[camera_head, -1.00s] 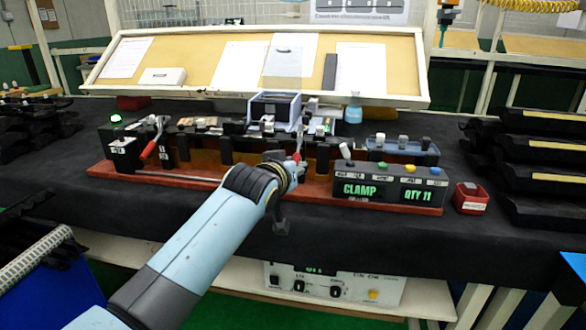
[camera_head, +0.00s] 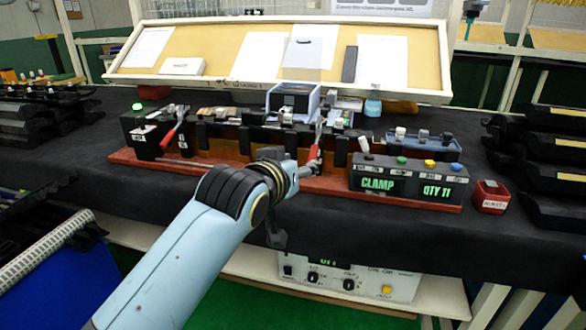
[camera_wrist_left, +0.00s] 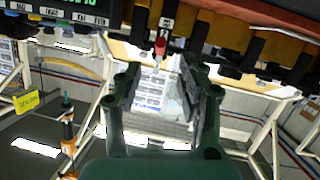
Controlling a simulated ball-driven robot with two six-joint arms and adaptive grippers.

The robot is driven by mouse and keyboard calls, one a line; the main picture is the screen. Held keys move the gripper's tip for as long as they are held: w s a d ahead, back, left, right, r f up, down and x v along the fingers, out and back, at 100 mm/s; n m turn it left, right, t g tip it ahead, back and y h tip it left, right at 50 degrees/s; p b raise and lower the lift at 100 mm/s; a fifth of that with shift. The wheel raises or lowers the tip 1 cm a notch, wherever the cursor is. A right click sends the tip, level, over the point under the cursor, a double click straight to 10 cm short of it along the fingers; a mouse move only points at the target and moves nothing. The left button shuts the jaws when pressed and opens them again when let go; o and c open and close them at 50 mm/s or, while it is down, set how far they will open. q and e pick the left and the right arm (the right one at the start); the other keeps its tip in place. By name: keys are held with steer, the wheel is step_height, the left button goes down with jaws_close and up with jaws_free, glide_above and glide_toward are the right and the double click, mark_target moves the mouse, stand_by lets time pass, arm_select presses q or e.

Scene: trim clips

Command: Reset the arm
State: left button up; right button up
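My left gripper (camera_head: 308,172) is at the front of the fixture, close to the right red-handled clamp lever (camera_head: 315,153). In the left wrist view my left gripper (camera_wrist_left: 162,90) has its dark green fingers wide apart with nothing between them. The red lever tip (camera_wrist_left: 160,44) shows just beyond the fingers and appears apart from them. The left red-handled lever (camera_head: 168,137) leans at the fixture's left end. The control box (camera_head: 408,182) reads "CLAMP" and "QTY 11". The fixture stands on a red-brown base (camera_head: 225,183). My right gripper is not in view.
A small red bin (camera_head: 491,197) stands right of the control box. A blue-grey tray (camera_head: 422,146) of small parts is behind it. Black trim pieces are stacked at the right (camera_head: 555,150) and far left (camera_head: 40,115). The dark tabletop's front strip is clear.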

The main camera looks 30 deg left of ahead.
arm_select(q)
steer(key=v, duration=0.2)
steer(key=shift+s+r, duration=0.1)
steer(key=shift+s, duration=0.15)
steer(key=s+a+f+m+g+b, duration=0.1)
steer(key=s+f+g, duration=0.35)
steer(key=f, duration=0.95)
steer(key=s+a+f+g+b, duration=0.1)
steer(key=s+f+b, duration=0.1)
steer(key=s+f, duration=0.85)
steer(key=s+f+m+g+b, duration=0.1)
steer(key=s+f+g, duration=0.25)
steer(key=f, duration=1.25)
steer(key=s+a+f+g, duration=0.1)
steer(key=s+f, duration=0.4)
steer(key=s, duration=0.5)
steer(key=s+a+f+m+g, duration=0.1)
steer(key=s+f, duration=0.4)
steer(key=s, duration=0.5)
steer(key=s+a+f+g+b, duration=0.1)
steer(key=s+a+f+g, duration=0.1)
steer(key=s+f, duration=0.4)
steer(key=s, duration=0.5)
steer(key=shift+m+g+h, duration=0.3)
steer(key=shift+m+h, duration=0.1)
steer(key=shift+a, duration=0.1)
